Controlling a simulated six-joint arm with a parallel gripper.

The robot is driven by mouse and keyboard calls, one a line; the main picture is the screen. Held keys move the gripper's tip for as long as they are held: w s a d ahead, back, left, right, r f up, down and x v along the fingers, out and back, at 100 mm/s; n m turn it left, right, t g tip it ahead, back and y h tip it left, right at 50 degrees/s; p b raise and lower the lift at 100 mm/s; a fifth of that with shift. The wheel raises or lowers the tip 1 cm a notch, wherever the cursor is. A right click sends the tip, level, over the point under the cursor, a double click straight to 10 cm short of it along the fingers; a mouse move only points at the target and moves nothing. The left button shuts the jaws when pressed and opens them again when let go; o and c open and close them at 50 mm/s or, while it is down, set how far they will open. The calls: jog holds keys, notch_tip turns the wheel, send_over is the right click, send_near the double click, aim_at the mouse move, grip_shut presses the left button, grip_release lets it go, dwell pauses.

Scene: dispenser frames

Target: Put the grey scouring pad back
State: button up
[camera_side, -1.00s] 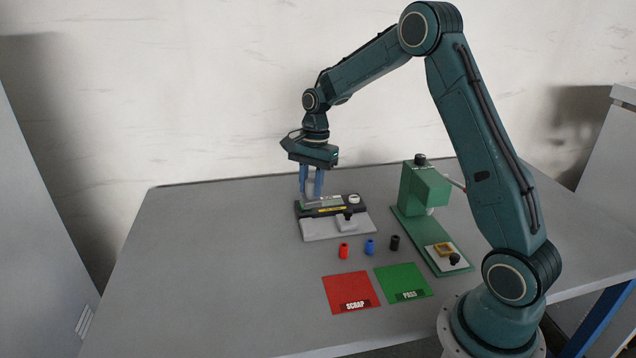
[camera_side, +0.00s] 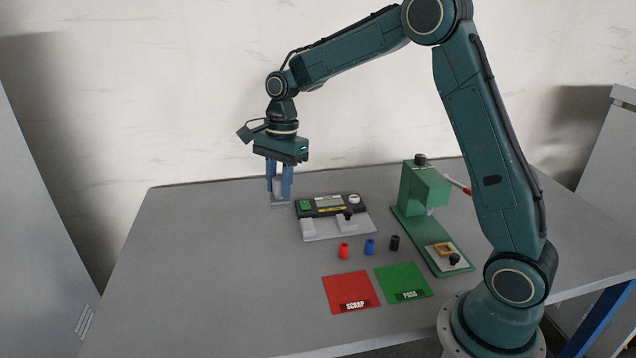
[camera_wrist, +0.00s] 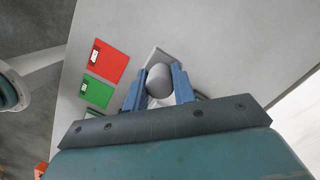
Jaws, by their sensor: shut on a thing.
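My gripper (camera_side: 280,194) is shut on the grey scouring pad (camera_side: 280,204), at the back left of the table, left of the gauge. The pad looks like a flat grey piece with a rounded grip between the fingers. In the wrist view the blue fingers stand either side of the grey round grip (camera_wrist: 160,82), and an edge of the flat part shows beyond it. I cannot tell whether the pad's underside touches the table. The fingers hide part of it.
A dark gauge with a display (camera_side: 330,205) sits on a light base (camera_side: 340,229) to the right. A green press (camera_side: 424,190) stands further right. Red, blue and black cylinders (camera_side: 370,247) stand in front, before the red SCRAP mat (camera_side: 345,287) and green PASS mat (camera_side: 402,278). The left tabletop is clear.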

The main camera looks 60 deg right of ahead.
aim_at(286, 201)
notch_tip(286, 201, down, 14)
jog(key=shift+r, duration=0.2)
jog(key=shift+f, duration=0.1)
jog(key=shift+f, duration=2.05)
jog(key=shift+f, duration=0.1)
jog(key=o, duration=0.9)
jog(key=shift+o, duration=0.2)
jog(key=r, duration=0.4)
jog(key=d+r, duration=0.1)
jog(key=r, duration=0.7)
jog(key=shift+d, duration=0.4)
jog(key=shift+r, duration=0.1)
